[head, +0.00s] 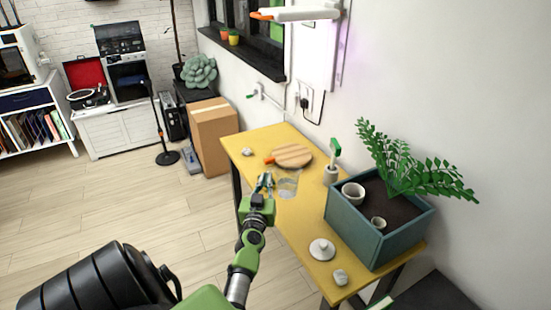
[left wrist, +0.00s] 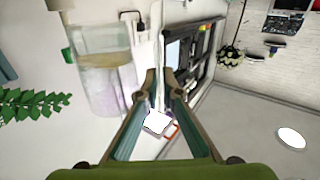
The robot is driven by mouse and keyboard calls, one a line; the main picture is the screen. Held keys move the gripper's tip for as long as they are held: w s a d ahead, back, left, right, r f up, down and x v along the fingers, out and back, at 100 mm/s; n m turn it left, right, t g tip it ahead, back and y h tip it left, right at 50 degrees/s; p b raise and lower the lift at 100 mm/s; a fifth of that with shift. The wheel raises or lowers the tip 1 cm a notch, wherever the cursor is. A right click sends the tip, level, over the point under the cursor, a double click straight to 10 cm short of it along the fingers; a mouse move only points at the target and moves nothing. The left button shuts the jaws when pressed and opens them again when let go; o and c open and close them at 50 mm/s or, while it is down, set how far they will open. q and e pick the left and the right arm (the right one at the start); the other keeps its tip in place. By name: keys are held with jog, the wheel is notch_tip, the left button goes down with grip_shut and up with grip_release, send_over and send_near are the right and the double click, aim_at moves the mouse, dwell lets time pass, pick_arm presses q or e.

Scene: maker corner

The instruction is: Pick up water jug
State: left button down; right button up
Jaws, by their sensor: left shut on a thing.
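The clear water jug (head: 288,188) is at the yellow table's left edge, just right of my left gripper (head: 265,182) in the head view. In the left wrist view the jug (left wrist: 103,82) fills the left side, with its handle side toward the fingers. My left gripper (left wrist: 160,82) is shut on the jug at its handle side; the exact contact is hard to see. I cannot tell whether the jug's base touches the table. My right gripper is not in view.
The yellow table (head: 300,222) also holds a round wooden board (head: 292,155), a teal planter (head: 366,232), a small pot with a green-handled tool (head: 331,174) and a white lid (head: 322,249). A cardboard box (head: 213,135) stands behind.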

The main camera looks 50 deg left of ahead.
pick_arm(q)
jog(key=s+a+r+p, duration=0.2)
jog(key=s+a+r, duration=0.1)
jog(key=s, duration=0.2)
jog(key=shift+s+a, duration=0.3)
jog(key=shift+a, duration=0.1)
jog(key=shift+s+r, duration=0.1)
jog(key=shift+r, duration=0.05)
dwell(0.9)
